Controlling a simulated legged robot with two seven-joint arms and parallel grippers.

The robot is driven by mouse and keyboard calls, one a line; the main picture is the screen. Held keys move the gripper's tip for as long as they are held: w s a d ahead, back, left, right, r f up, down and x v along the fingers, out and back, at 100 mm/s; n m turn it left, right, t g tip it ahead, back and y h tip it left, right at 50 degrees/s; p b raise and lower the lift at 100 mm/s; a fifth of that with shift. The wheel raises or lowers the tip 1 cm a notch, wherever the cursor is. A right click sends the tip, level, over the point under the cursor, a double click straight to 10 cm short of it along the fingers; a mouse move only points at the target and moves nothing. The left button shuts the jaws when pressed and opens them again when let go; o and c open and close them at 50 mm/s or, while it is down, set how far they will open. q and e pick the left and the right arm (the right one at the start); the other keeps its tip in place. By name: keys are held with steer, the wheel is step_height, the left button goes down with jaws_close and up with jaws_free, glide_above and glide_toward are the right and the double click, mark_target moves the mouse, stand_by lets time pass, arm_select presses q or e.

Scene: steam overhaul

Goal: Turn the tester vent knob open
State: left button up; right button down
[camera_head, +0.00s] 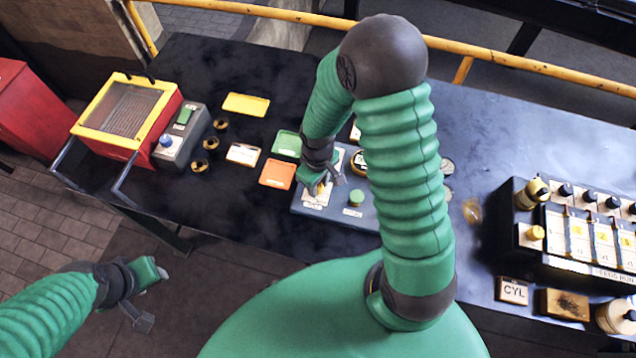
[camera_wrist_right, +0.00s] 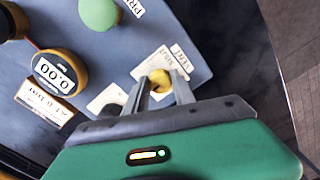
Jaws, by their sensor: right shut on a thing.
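The tester (camera_head: 345,215) is a blue-grey panel on the dark bench, at the middle of the head view. Its yellow vent knob (camera_wrist_right: 160,80) shows in the right wrist view, beside a label reading VENT. My right gripper (camera_wrist_right: 161,88) is shut on the knob, with one finger on each side. In the head view my right gripper (camera_head: 325,187) reaches down over the tester's left part, and the knob is mostly hidden there. My left gripper (camera_head: 152,296) hangs in front of the bench at lower left, its fingers apart and empty.
A green button (camera_head: 356,196) and a round gauge (camera_wrist_right: 58,70) reading 0.00 sit on the tester. Coloured trays (camera_head: 277,174) lie left of it. A yellow-and-red box (camera_head: 125,115) stands at far left, a black rack (camera_head: 575,230) at right.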

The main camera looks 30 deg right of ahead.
steer(key=shift+w+r, duration=0.1)
steer(key=shift+w, duration=0.2)
steer(key=c, duration=1.4)
jaws_free()
steer(key=o, duration=0.3)
steer(key=shift+s, duration=0.1)
steer(key=shift+o, duration=0.2)
step_height(320, 180, up, 17)
steer(key=shift+f, duration=0.2)
